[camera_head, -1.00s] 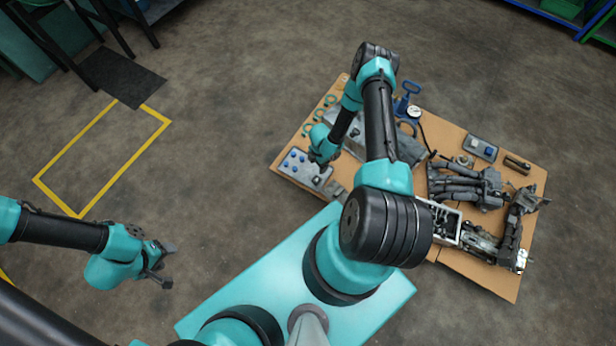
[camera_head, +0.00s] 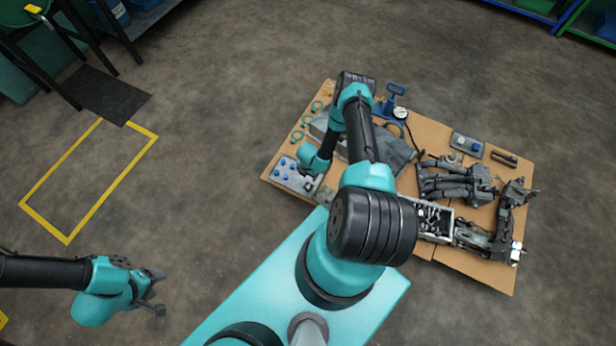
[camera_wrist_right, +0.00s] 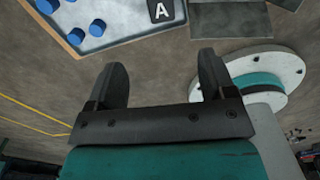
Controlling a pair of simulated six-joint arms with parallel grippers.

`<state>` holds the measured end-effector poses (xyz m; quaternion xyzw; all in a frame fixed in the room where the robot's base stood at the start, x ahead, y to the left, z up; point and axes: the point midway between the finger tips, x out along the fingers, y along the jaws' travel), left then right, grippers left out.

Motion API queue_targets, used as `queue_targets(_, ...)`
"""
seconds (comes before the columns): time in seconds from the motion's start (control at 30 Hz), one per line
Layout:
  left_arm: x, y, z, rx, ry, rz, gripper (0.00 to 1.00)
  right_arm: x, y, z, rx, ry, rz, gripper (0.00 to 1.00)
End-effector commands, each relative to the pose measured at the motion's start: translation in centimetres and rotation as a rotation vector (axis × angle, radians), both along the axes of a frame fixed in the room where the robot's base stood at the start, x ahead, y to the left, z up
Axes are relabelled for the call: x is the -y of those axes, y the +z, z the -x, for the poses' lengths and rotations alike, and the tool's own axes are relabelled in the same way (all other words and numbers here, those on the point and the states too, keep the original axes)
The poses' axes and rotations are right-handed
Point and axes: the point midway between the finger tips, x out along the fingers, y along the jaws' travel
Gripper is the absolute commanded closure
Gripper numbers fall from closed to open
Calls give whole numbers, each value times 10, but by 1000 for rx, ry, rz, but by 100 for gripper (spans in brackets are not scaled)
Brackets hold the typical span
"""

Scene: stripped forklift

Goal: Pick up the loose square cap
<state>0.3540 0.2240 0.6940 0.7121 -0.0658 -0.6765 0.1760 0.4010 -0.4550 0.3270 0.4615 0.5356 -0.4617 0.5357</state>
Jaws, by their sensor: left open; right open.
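The square cap (camera_wrist_right: 161,9) is dark with a white letter A. It lies on the light grey tray (camera_wrist_right: 118,34), at the top edge of the right wrist view, where it is partly cut off. My right gripper (camera_wrist_right: 163,80) is open and empty, with its two dark fingers apart and pointing towards the tray and cap. It is not touching the cap. In the head view my right arm reaches over the table to this tray (camera_head: 289,184), and its fingers are too small to make out well. My left gripper (camera_head: 157,292) is open and empty over the floor at lower left.
Several blue round pegs (camera_wrist_right: 75,37) stand on the tray beside the cap. The wooden table (camera_head: 440,142) also carries a grey robotic hand (camera_head: 455,182), a box of small parts (camera_head: 433,222), a gauge (camera_head: 400,113) and blue clamp (camera_head: 390,97).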

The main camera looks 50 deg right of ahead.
Motion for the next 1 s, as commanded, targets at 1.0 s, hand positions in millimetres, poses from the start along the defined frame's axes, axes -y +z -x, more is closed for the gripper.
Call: queue_targets(1.0, 0, 0, 0, 0, 0, 0, 47, 0, -95, 0, 0, 0, 0, 23)
